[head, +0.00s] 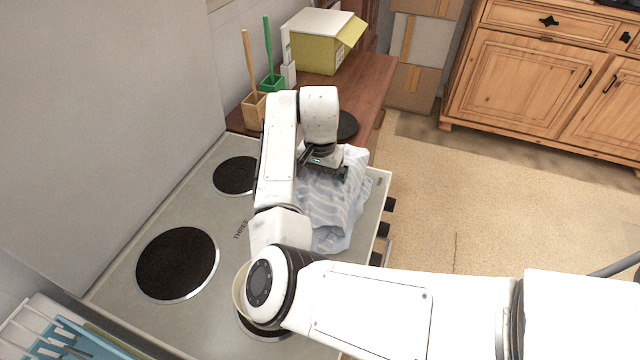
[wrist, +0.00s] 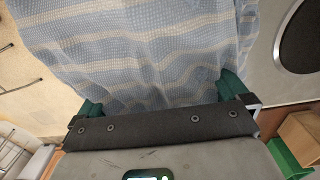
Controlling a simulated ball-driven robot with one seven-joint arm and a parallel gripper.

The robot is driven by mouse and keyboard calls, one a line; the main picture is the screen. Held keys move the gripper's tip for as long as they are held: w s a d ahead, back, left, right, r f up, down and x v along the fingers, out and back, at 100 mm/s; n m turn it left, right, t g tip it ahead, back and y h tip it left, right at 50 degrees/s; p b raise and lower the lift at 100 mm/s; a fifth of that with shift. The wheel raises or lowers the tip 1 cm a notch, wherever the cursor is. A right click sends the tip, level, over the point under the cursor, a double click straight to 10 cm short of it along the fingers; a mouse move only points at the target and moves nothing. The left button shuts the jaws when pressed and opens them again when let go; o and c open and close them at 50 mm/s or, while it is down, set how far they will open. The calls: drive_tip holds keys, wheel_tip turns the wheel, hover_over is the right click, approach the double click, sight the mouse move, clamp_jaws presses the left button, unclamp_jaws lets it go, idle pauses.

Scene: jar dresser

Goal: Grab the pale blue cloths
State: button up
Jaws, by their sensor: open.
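The pale blue cloth (head: 335,205) with whitish stripes lies rumpled on the right part of the stove top, close to the edge with the knobs. In the wrist view the cloth (wrist: 150,50) fills most of the upper middle. My gripper (head: 325,170) is over the cloth's far end in the head view. In the wrist view my gripper (wrist: 165,95) is open, with its green fingers wide apart and the cloth spread between and beyond them. I cannot tell whether the fingers touch the cloth. My arm hides part of the cloth's left side in the head view.
The stove (head: 205,205) has several dark hotplates. Behind it, a wooden top (head: 372,90) holds a yellow box (head: 322,45), a green holder (head: 271,81) and a wooden holder (head: 253,112). A wall borders the left. Open floor (head: 500,205) lies to the right, before a wooden cabinet (head: 530,80).

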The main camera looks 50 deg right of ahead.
drive_tip(key=shift+f, duration=0.8)
drive_tip(key=shift+c, duration=0.2)
drive_tip(key=c, duration=1)
drive_tip(key=shift+o, duration=0.2)
drive_tip(key=shift+r, duration=0.15)
